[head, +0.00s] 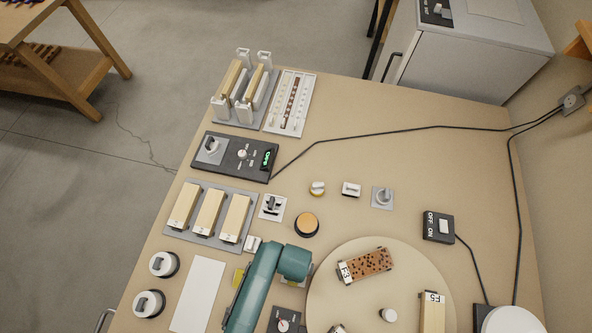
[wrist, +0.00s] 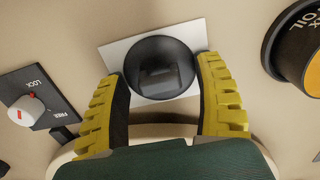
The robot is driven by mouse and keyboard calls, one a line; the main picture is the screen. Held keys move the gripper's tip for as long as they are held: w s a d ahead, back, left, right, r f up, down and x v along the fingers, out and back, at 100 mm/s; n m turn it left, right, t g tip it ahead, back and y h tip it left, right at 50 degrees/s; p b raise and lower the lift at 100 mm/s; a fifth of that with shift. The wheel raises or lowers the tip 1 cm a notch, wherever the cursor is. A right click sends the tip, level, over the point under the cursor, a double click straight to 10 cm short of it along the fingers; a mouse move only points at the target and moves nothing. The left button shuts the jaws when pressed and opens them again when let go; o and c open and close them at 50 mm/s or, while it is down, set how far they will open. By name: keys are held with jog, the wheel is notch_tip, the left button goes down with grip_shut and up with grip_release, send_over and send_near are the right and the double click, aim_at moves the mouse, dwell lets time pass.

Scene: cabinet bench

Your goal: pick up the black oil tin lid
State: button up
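A round, glossy black lid (wrist: 158,68) lies on a white square plate (wrist: 116,51) in the wrist view. My gripper (wrist: 163,75) has its two yellow ribbed fingers spread, one on each side of the lid. The fingertips are close to its rim; I cannot tell whether they touch it. In the head view my gripper (head: 265,279) is mostly covered by my teal arm, and the lid is hidden. A round black and orange tin (wrist: 296,42) with lettering that seems to read "OIL" stands at the right of the wrist view; it also shows in the head view (head: 307,225).
A dark LOCK/FREE switch panel (wrist: 38,103) with a white knob is left of the fingers. A round turntable (head: 372,290) with labelled blocks is right of my arm. A panel of wooden blocks (head: 212,212) is behind to the left. Several small switches stand beyond the tin.

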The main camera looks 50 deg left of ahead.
jog(key=c, duration=0.8)
